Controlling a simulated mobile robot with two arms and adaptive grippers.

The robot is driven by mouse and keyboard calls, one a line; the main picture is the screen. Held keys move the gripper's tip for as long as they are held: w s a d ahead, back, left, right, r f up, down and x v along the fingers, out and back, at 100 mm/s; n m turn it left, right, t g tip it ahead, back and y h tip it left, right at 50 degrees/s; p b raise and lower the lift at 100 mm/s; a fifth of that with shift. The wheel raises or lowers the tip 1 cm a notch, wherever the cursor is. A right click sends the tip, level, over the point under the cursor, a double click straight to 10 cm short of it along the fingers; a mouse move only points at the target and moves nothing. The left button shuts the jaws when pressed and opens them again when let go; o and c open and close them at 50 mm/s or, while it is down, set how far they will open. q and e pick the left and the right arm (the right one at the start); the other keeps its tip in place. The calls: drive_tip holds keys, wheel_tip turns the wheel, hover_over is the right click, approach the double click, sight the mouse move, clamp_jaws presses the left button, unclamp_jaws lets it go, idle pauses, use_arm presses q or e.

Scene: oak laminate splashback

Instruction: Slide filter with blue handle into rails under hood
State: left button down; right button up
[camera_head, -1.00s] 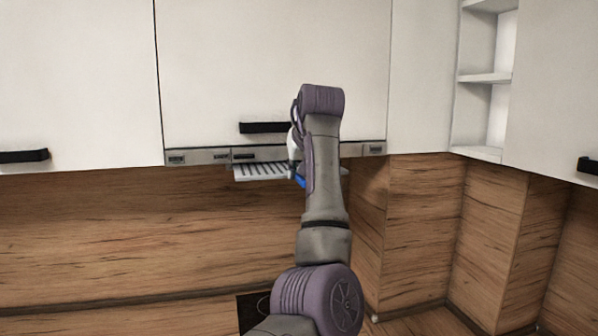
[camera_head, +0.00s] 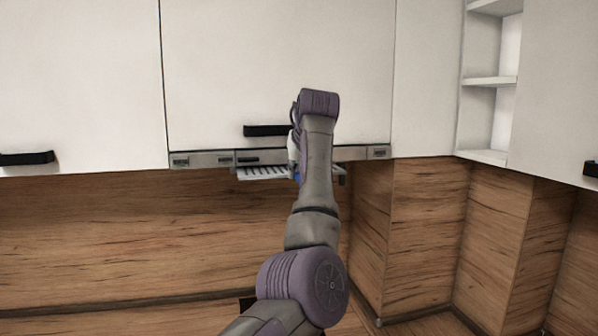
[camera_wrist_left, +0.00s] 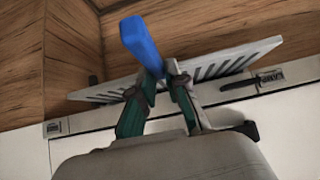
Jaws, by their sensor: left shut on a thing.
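The filter (camera_head: 262,173) is a flat, light grey slotted panel just below the hood's front strip (camera_head: 208,159). Its blue handle (camera_head: 298,176) shows as a small patch beside my arm. In the left wrist view the handle (camera_wrist_left: 142,45) is a blue bar, with the slotted filter (camera_wrist_left: 234,62) behind it. My left gripper (camera_wrist_left: 161,76) is shut on the blue handle. In the head view my own arm hides most of the gripper and part of the filter. The rails are not visible, so I cannot tell whether the filter touches them. My right gripper is out of view.
A white cabinet door (camera_head: 275,70) with a black handle (camera_head: 266,130) is above the hood strip. The oak splashback (camera_head: 120,230) is below and behind. Open shelves (camera_head: 488,82) stand at the right. The space left of my arm, under the cabinets, is clear.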

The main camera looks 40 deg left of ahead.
use_arm(q)
drive_tip(key=shift+a, duration=0.1)
idle(0.4)
drive_tip(key=shift+w+a+r, duration=0.1)
drive_tip(key=shift+w+a, duration=0.1)
drive_tip(key=shift+w, duration=0.1)
drive_tip(key=shift+w+a, duration=0.7)
drive_tip(key=shift+a, duration=0.2)
drive_tip(key=shift+w+a, duration=1)
drive_tip(key=shift+a, duration=0.15)
drive_tip(key=c, duration=1.1)
unclamp_jaws()
drive_tip(key=shift+d, duration=0.1)
drive_tip(key=shift+f, duration=0.25)
